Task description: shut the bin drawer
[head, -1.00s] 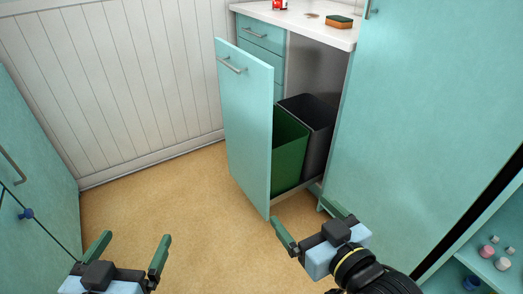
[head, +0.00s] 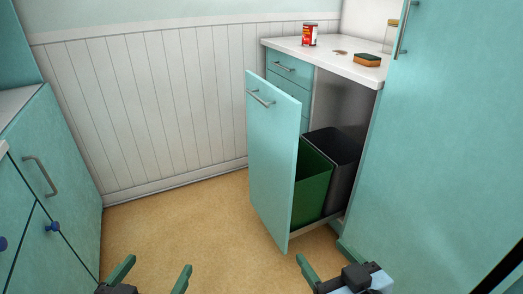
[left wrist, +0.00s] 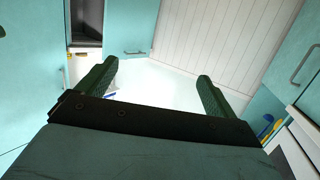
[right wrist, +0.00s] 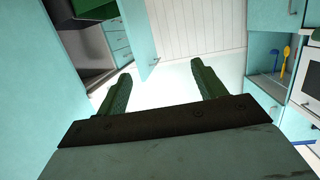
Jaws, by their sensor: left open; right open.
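The bin drawer (head: 272,165) stands pulled out from the cabinet, its tall teal front upright and well clear of the cabinet face. A metal bar handle (head: 262,98) is near the top of the front. Inside are a green bin (head: 313,188) and a dark grey bin (head: 340,150). My left gripper (head: 155,272) is open and empty at the picture's bottom, left of the drawer and apart from it. My right gripper (head: 325,260) is open and empty, low in the picture near the drawer's bottom end. The drawer front also shows in the right wrist view (right wrist: 136,38).
A white counter (head: 330,62) above holds a red can (head: 309,34), a sponge (head: 367,60) and a jar (head: 390,36). A tall teal cabinet (head: 440,150) stands close on the right. Teal cabinets (head: 60,190) line the left. The floor (head: 190,220) between is clear.

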